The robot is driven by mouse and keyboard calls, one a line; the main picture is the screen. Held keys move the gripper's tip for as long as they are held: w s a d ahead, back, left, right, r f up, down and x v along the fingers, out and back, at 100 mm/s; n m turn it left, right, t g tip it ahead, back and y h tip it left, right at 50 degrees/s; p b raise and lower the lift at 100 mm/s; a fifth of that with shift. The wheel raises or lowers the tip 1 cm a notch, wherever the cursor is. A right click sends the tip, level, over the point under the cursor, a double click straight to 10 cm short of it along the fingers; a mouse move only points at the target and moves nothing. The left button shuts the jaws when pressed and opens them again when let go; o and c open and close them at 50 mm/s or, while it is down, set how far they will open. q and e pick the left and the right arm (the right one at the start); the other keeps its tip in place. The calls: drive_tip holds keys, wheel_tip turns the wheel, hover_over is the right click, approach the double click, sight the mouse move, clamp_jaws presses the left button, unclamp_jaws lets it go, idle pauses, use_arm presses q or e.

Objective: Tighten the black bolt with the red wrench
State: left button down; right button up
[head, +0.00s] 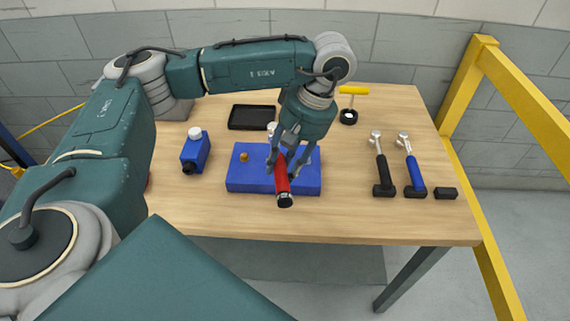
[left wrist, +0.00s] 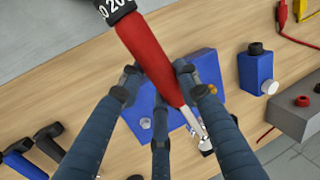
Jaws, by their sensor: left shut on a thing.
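The red wrench (head: 282,182) has a red handle with a black end collar and a silver head. My left gripper (head: 285,160) is shut on its handle above the blue block (head: 238,178). In the left wrist view the red wrench (left wrist: 150,60) lies between the fingers, its silver head (left wrist: 199,126) pointing at the far side of the blue block (left wrist: 206,64). A small dark part shows at the head; I cannot tell whether it is the black bolt. A brass bolt (head: 244,157) stands on the block's left. A silver bolt (left wrist: 145,123) shows on its other side. My right gripper is out of view.
A blue bottle (head: 195,152) stands left, a black tray (head: 251,117) behind. A yellow rail (head: 465,80) borders the right. The table's front strip is clear.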

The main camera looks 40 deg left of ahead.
use_arm(q)
drive_tip(key=shift+f+b, duration=0.1)
drive_tip(key=shift+b, duration=0.2)
wheel_tip(320, 180, down, 5)
drive_tip(key=b, duration=0.5)
drive_tip(key=w+d+n+h, duration=0.1)
drive_tip(key=w+n, duration=0.2)
drive_tip(key=w+d+r+n+p, duration=0.1)
drive_tip(key=w+n, duration=0.2)
drive_tip(key=w, duration=0.1)
drive_tip(key=w+d+n+g+h, duration=0.1)
drive_tip(key=w+n, duration=0.2)
drive_tip(key=shift+w+d+r+n+h+p, duration=0.15)
drive_tip(key=shift+w+d+n+h+p, duration=0.15)
drive_tip(key=shift+n+p, duration=0.1)
drive_tip(key=shift+w+n, duration=0.8)
drive_tip(key=shift+w, duration=0.05)
drive_tip(key=shift+h, duration=0.3)
drive_tip(key=shift+f, duration=0.4)
